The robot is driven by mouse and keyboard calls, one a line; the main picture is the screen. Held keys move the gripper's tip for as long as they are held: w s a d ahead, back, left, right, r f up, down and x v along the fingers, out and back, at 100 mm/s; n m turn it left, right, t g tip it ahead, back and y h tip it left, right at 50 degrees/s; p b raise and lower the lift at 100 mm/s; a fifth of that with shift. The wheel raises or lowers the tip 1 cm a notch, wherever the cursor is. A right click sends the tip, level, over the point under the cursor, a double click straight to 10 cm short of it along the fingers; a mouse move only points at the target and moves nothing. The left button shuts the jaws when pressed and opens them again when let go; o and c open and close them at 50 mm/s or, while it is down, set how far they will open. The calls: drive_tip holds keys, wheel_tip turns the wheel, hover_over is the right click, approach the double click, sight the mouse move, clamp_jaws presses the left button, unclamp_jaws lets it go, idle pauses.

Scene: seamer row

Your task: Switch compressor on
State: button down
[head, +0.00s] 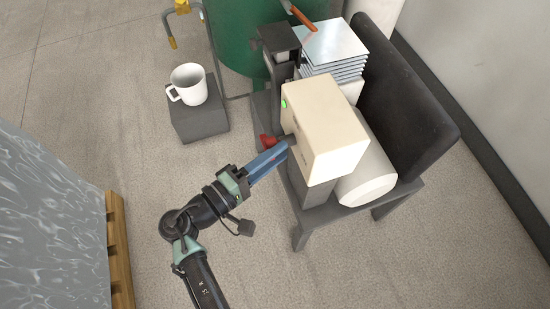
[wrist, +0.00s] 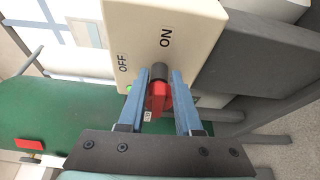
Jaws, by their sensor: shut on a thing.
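The compressor's switch box (head: 322,118) is a cream box with a small green lamp (head: 284,104) on its side. In the wrist view the box (wrist: 190,40) carries the printed words OFF at left and ON at right. A red switch handle (wrist: 158,97) on a dark shaft (wrist: 158,70) sits at its face, between the two words. My gripper (wrist: 160,85) has its blue fingers on either side of the red handle, shut on it. In the head view the red handle (head: 266,142) shows beside my gripper (head: 285,149). I cannot tell exactly which word the handle points at.
A dark chair (head: 408,100) stands behind the box, with a white cylinder (head: 367,178) beside it. A green tank (head: 235,35) stands at the back. A white mug (head: 188,84) sits on a grey block (head: 200,122). The floor in front is clear.

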drive_tip(key=shift+w+a+f+m+b, duration=0.1)
drive_tip(key=shift+w+a+m+b, duration=0.1)
drive_tip(key=shift+a+m+b, duration=0.15)
idle(0.3)
drive_tip(key=c, duration=0.8)
unclamp_jaws()
drive_tip(key=shift+c, duration=0.2)
drive_tip(key=shift+d, duration=0.15)
drive_tip(key=v, duration=1.3)
drive_tip(key=shift+f, duration=0.25)
drive_tip(key=shift+s, duration=0.1)
